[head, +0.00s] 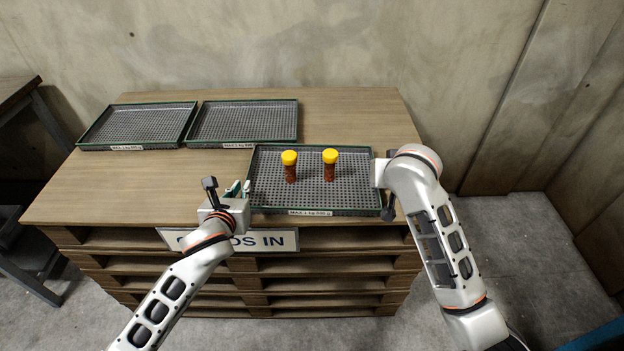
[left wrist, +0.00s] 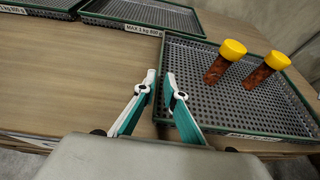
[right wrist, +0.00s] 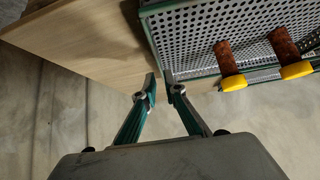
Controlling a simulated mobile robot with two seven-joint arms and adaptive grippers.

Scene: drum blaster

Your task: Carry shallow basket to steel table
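The shallow basket (head: 318,196) is a grey perforated tray with a green rim, at the front right of the pallet stack's wooden top. Two red-brown jars with yellow lids, the left jar (head: 290,170) and the right jar (head: 329,168), stand upright in it. I cannot tell whether the basket touches the wood. No steel table is clearly recognisable.
Two similar empty trays, the left tray (head: 120,128) and the middle tray (head: 240,123), lie at the back left of the wooden top (head: 130,185). A white sign (head: 270,240) hangs on its front. A dark table (head: 18,90) stands far left. Concrete walls close off the back and right.

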